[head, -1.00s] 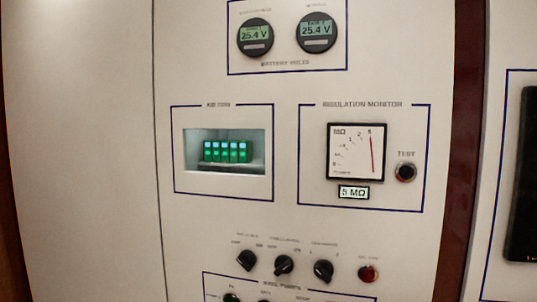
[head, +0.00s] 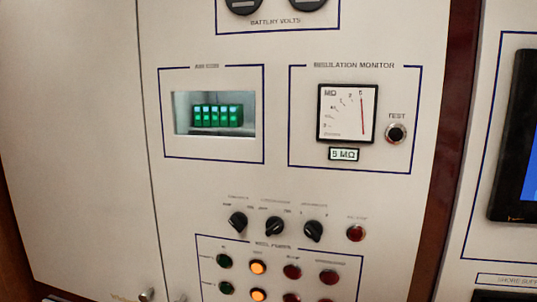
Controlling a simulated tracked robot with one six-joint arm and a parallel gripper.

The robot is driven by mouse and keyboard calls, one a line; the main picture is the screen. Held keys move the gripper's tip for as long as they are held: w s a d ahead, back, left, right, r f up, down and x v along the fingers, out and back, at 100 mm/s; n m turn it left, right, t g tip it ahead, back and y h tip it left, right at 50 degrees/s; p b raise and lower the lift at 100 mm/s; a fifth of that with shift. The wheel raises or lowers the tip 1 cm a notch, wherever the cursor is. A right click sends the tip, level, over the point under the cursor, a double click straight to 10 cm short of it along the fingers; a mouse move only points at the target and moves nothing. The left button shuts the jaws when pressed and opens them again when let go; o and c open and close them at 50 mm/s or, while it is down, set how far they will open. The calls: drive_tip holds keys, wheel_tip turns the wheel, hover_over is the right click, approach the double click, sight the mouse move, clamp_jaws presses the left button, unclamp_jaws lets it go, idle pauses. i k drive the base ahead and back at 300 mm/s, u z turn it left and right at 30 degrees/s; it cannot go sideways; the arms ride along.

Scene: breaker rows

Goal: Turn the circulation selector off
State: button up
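Three black rotary selectors sit in a row low on the white panel in the head view: a left selector (head: 238,222), a middle selector (head: 274,227) and a right selector (head: 314,231). The small labels above them are blurred. The middle label looks most like circulation, but I cannot read it surely. The knobs' exact pointer settings are too small to tell. My gripper is not in view.
A red button (head: 355,233) is right of the selectors. Below is a framed group with orange lamps (head: 258,267), red and green ones. Above are a green-lit window (head: 216,115), an insulation meter (head: 347,113) and a test button (head: 396,132). A screen (head: 514,135) stands right.

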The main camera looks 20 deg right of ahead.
sight(274, 225)
drive_tip(key=u, duration=0.2)
drive_tip(key=k, duration=0.6)
drive_tip(key=u, duration=0.6)
drive_tip(key=k, duration=0.75)
drive_tip(key=u, duration=0.45)
drive_tip(key=i, duration=1.25)
drive_tip(key=u, duration=0.45)
